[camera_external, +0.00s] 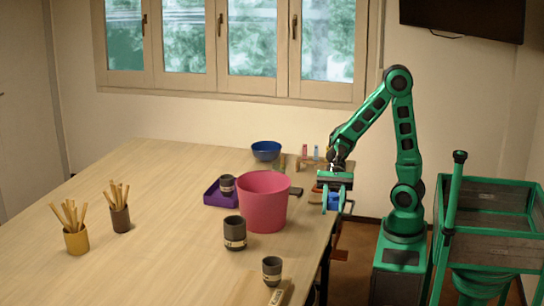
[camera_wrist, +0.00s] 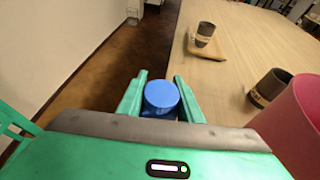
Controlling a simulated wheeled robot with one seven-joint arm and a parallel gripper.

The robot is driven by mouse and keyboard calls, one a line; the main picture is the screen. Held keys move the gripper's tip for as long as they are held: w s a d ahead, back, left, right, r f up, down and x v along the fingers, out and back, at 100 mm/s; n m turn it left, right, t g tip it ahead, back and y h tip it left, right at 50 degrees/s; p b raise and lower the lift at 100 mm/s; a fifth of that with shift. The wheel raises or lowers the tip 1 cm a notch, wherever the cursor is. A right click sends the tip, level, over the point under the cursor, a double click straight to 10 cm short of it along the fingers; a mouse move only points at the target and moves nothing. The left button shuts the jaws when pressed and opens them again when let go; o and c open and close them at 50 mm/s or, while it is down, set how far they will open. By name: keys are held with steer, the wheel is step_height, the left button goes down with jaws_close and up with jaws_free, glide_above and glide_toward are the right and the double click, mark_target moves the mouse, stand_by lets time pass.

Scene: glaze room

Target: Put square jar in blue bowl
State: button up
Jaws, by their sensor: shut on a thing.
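My gripper (camera_external: 334,203) is shut on a small blue jar (camera_external: 335,199), held just off the right edge of the table. In the wrist view, the jar (camera_wrist: 161,95) shows a round blue top between the two green fingers of my gripper (camera_wrist: 160,80). Its body is mostly hidden, so I cannot confirm a square shape; no other likely square jar stands out. The blue bowl (camera_external: 266,152) stands upright near the table's far edge, behind and left of my gripper. The bowl is not in the wrist view.
A tall pink bucket (camera_external: 263,205) stands left of my gripper; it also shows in the wrist view (camera_wrist: 292,125). A purple tray (camera_external: 213,198) holds a dark cup. Small bottles (camera_external: 305,152) stand near the bowl. Dark cups (camera_external: 235,235) stand in front.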

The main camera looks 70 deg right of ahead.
glide_above(314, 226)
steer(key=f, duration=0.5)
steer(key=shift+a+f, duration=0.2)
steer(key=shift+f, duration=0.15)
steer(key=shift+d+f, duration=0.1)
steer(key=shift+f, duration=1.75)
steer(key=shift+f, duration=0.15)
steer(key=o, duration=1.2)
steer(key=v, duration=0.9)
steer(key=shift+w+d+f, duration=0.15)
steer(key=shift+d+f, duration=0.05)
steer(key=shift+d, duration=0.25)
steer(key=shift+o, duration=0.5)
steer(key=shift+d+r, duration=0.25)
steer(key=shift+d, duration=0.2)
